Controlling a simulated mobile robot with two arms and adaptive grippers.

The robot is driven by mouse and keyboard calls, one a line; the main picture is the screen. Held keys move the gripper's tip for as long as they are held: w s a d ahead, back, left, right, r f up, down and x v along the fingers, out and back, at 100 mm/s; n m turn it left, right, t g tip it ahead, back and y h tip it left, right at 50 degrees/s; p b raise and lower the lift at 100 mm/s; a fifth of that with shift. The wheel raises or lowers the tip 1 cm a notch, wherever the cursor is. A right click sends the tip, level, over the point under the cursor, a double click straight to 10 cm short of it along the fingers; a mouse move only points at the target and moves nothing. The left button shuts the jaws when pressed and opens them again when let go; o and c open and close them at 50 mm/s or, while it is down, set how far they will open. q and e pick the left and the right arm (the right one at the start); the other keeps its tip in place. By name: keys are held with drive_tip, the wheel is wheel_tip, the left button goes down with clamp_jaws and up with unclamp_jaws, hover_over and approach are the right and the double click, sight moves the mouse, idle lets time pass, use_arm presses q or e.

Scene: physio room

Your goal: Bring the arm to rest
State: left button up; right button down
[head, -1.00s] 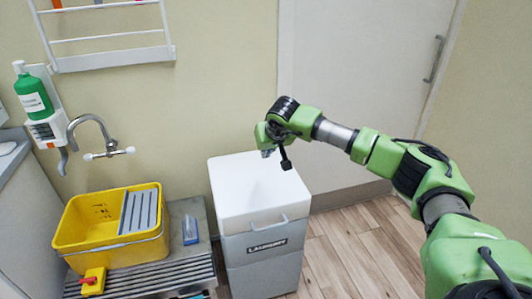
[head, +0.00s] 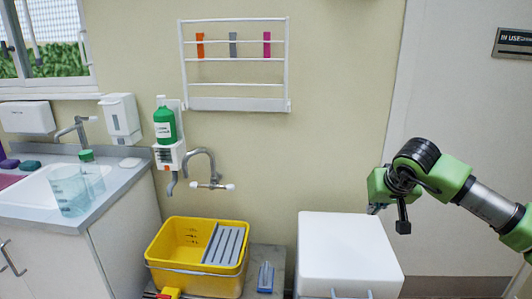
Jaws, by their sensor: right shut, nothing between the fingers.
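My right arm comes in from the right edge in the head view, green with black and silver joints. Its right gripper (head: 388,215) is shut and empty. It shows in front of the wall and door, just above the back right part of the white lid of the laundry bin (head: 345,250). I see no contact between gripper and lid. The fingertips are small and partly hidden by the wrist. My left gripper is not in view.
A yellow bucket (head: 165,245) with a grey wringer stands left of the bin, below a wall tap (head: 205,170). A green bottle (head: 164,125) hangs in a dispenser. A wall rack (head: 235,104) hangs above.

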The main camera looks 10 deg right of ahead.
drive_tip(key=w+a+f+m+y, duration=0.1)
drive_tip(key=a+f+m+y, duration=0.6)
drive_tip(key=a, duration=0.5)
drive_tip(key=w+a+f+m+y, duration=0.1)
drive_tip(key=a+f+m+y, duration=0.4)
drive_tip(key=a+f+m, duration=0.6)
wheel_tip(320, 180, down, 7)
drive_tip(key=m+t, duration=0.3)
drive_tip(key=m, duration=0.8)
drive_tip(key=s+d+f+m+t+h+p, duration=0.1)
drive_tip(key=s+d+f+m+h, duration=0.3)
drive_tip(key=f+m, duration=0.6)
drive_tip(key=s+d+f+m+h, duration=0.2)
drive_tip(key=s+d+f+m, duration=0.3)
drive_tip(key=f+m, duration=0.55)
drive_tip(key=s+d+f+m+g+h, duration=0.25)
drive_tip(key=s+f+m, duration=0.35)
drive_tip(key=s+f, duration=0.85)
drive_tip(key=s+f+m+g, duration=0.2)
drive_tip(key=s+f+m, duration=0.1)
drive_tip(key=s, duration=0.8)
drive_tip(key=s+a+f+m+g+h, duration=0.1)
drive_tip(key=s+f+m+g, duration=0.2)
drive_tip(key=s, duration=0.8)
drive_tip(key=s+a+f+m+g+h, duration=0.1)
drive_tip(key=s+f+m, duration=0.3)
drive_tip(key=s, duration=0.8)
drive_tip(key=shift+a+m+g, duration=0.25)
drive_tip(key=shift+m+g, duration=0.3)
drive_tip(key=shift+g, duration=0.1)
